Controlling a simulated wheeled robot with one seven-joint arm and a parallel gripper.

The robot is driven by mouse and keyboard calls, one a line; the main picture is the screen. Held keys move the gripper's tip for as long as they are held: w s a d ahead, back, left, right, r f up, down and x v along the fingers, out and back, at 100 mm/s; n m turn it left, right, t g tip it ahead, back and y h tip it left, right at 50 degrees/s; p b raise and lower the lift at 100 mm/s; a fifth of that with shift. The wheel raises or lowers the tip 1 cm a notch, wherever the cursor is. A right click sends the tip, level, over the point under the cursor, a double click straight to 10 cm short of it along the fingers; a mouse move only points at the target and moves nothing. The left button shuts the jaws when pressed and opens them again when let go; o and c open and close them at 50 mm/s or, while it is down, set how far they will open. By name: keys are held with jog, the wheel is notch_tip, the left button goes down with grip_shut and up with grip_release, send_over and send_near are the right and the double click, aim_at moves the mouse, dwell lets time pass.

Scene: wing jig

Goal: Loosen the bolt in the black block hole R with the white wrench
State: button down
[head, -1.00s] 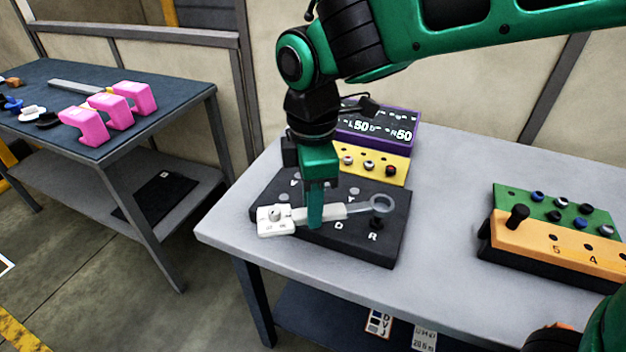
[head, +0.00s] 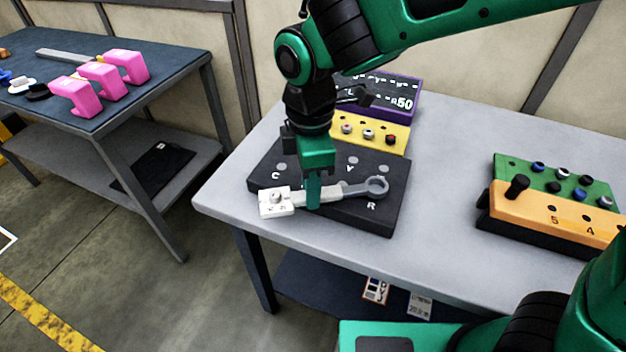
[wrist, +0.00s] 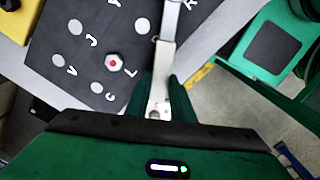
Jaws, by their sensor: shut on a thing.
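The black block (head: 352,216) lies on the grey table. The white wrench (head: 330,194) lies level across it, its grey ring end (head: 377,187) right by the letter R. The bolt at hole R is hidden by the ring, and I cannot tell if the ring is around it or just above it. A white lettered block (head: 276,202) is at the wrench's left end. My gripper (head: 313,202) points down and is shut on the white handle. In the wrist view the handle (wrist: 162,75) runs up between my fingers; the ring is out of view.
A yellow block (head: 355,122) with bolts and a purple block (head: 385,100) stand behind. Green and orange blocks (head: 555,215) stand at the right, with clear table between. A red-centred bolt (wrist: 114,63) shows in the black block. Pink pieces (head: 100,80) lie on another table.

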jog(key=shift+d, duration=0.1)
dwell(0.5)
jog(key=shift+f, duration=0.15)
jog(key=shift+f, duration=0.6)
jog(key=shift+s, duration=0.15)
jog(key=shift+s+d+n, duration=0.25)
jog(key=shift+s+n, duration=0.35)
jog(key=shift+s+d+n, duration=0.25)
jog(key=shift+s+n, duration=0.35)
jog(key=shift+r, duration=0.1)
jog(key=shift+s+d+r+n, duration=0.1)
jog(key=shift+s+d+n, duration=0.25)
jog(key=shift+s+n, duration=0.25)
jog(key=shift+s+d+r+n, duration=0.1)
jog(key=shift+s+d+n, duration=0.25)
jog(key=shift+s+n, duration=0.2)
